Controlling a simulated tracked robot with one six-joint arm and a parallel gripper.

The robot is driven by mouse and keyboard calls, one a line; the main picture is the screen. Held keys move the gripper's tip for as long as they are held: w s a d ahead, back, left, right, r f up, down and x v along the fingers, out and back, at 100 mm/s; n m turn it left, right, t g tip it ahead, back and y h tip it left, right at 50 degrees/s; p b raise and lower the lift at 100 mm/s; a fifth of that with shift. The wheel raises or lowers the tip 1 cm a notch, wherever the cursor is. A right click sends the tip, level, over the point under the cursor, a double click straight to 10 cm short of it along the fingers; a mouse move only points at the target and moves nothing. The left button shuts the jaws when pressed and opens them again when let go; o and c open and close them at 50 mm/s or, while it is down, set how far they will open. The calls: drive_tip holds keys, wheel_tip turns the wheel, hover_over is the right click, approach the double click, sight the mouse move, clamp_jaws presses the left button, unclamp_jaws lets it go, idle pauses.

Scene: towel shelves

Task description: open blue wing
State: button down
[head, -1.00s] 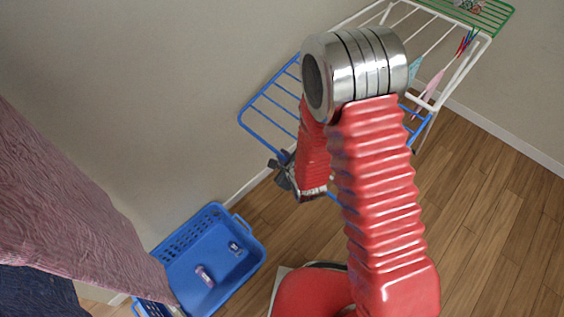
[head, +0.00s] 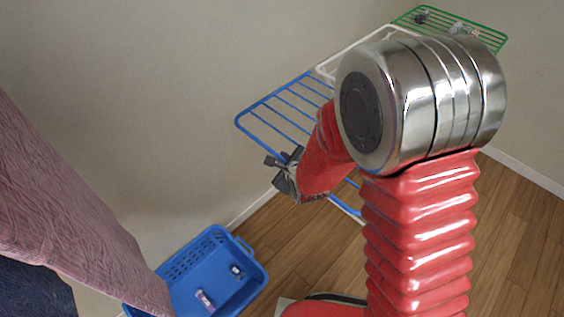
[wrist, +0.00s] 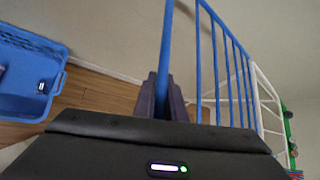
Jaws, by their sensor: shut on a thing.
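The blue wing (head: 283,92) of the drying rack is a frame of blue bars, raised out to the left of the white rack body, in the middle of the head view. My gripper (head: 283,172) is at the wing's near side. In the wrist view the blue wing (wrist: 214,62) rises from between the fingers, and my gripper (wrist: 161,95) is shut on its outer blue bar. The green wing (head: 455,25) stands out at the far right end of the rack. My arm hides much of the white middle part of the rack.
A blue basket (head: 228,238) with small items in it stands on the floor at lower left; it also shows in the wrist view (wrist: 62,50). A pink towel (head: 70,200) hangs at the left. A plain wall is behind the rack. Wooden floor (head: 515,215) at right is clear.

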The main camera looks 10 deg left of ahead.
drive_tip(key=shift+s+a+f, duration=0.15)
drive_tip(key=shift+s+a, duration=0.15)
drive_tip(key=shift+s, duration=0.2)
drive_tip(key=c, duration=1.9)
unclamp_jaws()
drive_tip(key=shift+o, duration=0.4)
drive_tip(key=shift+w+r, duration=0.1)
drive_tip(key=shift+r, duration=0.1)
